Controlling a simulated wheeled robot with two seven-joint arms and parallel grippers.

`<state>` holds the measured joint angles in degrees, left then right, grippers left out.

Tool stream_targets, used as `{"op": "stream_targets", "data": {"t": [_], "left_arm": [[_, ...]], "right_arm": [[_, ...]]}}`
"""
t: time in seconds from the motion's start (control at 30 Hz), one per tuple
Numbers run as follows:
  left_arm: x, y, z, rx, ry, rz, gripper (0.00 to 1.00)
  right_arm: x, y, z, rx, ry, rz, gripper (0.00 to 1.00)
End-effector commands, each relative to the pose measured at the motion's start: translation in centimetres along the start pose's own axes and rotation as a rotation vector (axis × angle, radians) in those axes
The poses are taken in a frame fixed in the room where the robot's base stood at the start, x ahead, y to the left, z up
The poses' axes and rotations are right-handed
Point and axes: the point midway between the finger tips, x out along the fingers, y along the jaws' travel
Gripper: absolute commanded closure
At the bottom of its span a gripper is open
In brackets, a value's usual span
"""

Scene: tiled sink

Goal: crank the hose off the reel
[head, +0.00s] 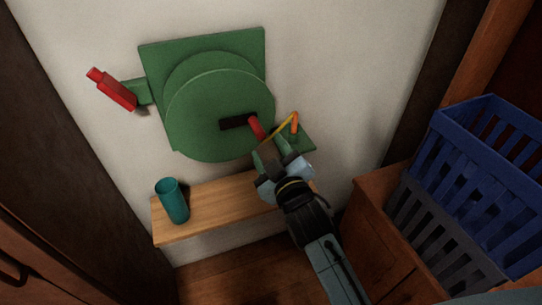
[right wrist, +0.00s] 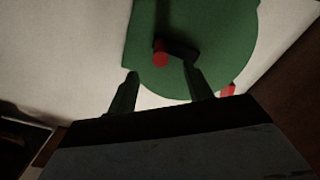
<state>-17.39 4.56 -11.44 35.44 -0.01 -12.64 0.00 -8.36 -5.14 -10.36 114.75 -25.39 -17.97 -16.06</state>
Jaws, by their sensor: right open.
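A green hose reel (head: 215,100) is mounted on the pale wall; its round face also fills the top of the right wrist view (right wrist: 190,20). A dark crank arm (head: 238,122) on its face ends in a red handle (head: 257,128). The red handle (right wrist: 160,52) also shows in the right wrist view, just beyond and between the fingertips. My right gripper (head: 271,150) is open and empty, below and close to the handle. Whether a finger touches the crank, I cannot tell. No hose is clearly visible on the reel. My left gripper is not in view.
A red nozzle-like piece (head: 112,90) sits at a green bracket left of the reel. A yellow-orange hooked piece (head: 294,122) is right of the crank. A teal cup (head: 172,201) stands on the wooden shelf (head: 215,200) below. Blue (head: 490,150) and grey crates (head: 437,240) stand right.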

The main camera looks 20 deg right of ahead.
Motion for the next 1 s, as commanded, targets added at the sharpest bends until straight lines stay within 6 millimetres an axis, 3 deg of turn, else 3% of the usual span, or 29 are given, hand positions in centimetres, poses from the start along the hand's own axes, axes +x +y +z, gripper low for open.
{"op": "stream_targets", "data": {"t": [0.47,0.7,1.0], "left_arm": [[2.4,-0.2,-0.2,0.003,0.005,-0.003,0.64],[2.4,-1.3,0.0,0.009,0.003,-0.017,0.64],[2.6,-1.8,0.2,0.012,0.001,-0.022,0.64]], "right_arm": [[5.5,-0.2,0.2,0.0,0.0,-0.001,0.49],[8.1,-0.1,0.1,0.001,-0.002,-0.002,0.49],[9.7,-0.1,0.1,0.002,-0.002,-0.002,0.49]]}}
